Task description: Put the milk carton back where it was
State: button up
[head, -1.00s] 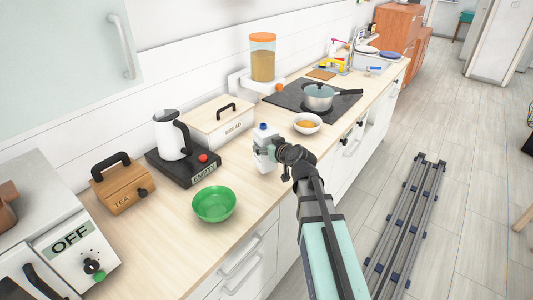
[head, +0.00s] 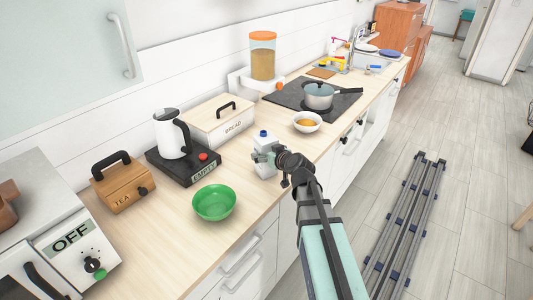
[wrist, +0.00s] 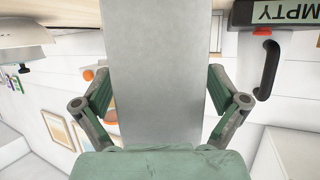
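The milk carton (head: 265,144) is pale with a blue cap and stands upright at the counter's front edge, between the green bowl and the white bowl. My gripper (head: 267,157) reaches it from the front right, with its fingers around its sides. In the wrist view, the carton's plain grey face (wrist: 160,60) fills the gap between the two fingers of my gripper (wrist: 160,88), which press close to both sides. I cannot tell whether its base touches the counter.
A green bowl (head: 214,203) is at left and a white bowl (head: 307,122) with orange contents behind right. A bread box (head: 220,121), a kettle (head: 171,134) on its base and a tea box (head: 122,187) line the back. A pot (head: 318,96) sits on the stove.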

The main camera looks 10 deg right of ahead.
jog(key=shift+r, duration=0.1)
jog(key=b+v, duration=0.6)
jog(key=v, duration=0.3)
jog(key=b, duration=0.4)
jog(key=shift+s+d+r, duration=0.1)
jog(key=shift+s+d, duration=0.1)
jog(key=shift+s, duration=0.2)
jog(key=b+v, duration=0.2)
jog(key=b, duration=0.3)
jog(key=shift+b, duration=0.4)
jog(key=shift+r, duration=0.1)
